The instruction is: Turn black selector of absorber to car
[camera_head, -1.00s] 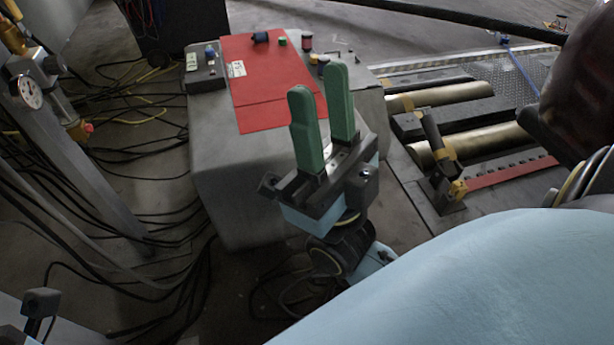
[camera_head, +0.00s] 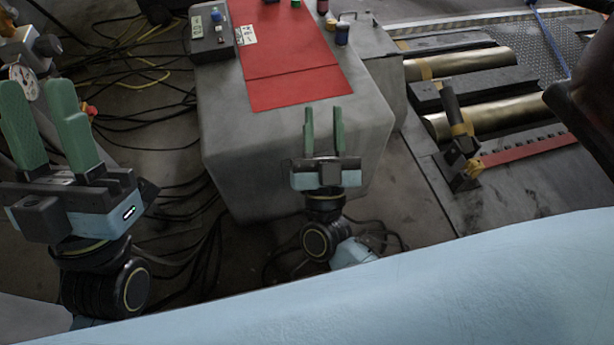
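A small grey control box (camera_head: 212,35) with a pale label, a blue knob and dark parts sits at the far left of the grey block's top. I cannot tell if its dark parts include the black selector. A black lever (camera_head: 455,110) with a yellow band stands tilted by the rollers on the right; I cannot tell whether it is the selector. My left gripper (camera_head: 36,92) is at the far left, open and empty, fingers up. My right gripper (camera_head: 323,112) is open and empty, in front of the grey block and well below both.
A grey block (camera_head: 240,165) with a red mat (camera_head: 290,75) carries several small containers (camera_head: 342,33). Brass rollers (camera_head: 485,115) and a red strip (camera_head: 530,150) lie right. Loose cables (camera_head: 145,120) cover the left floor. A gauge (camera_head: 22,80) stands left.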

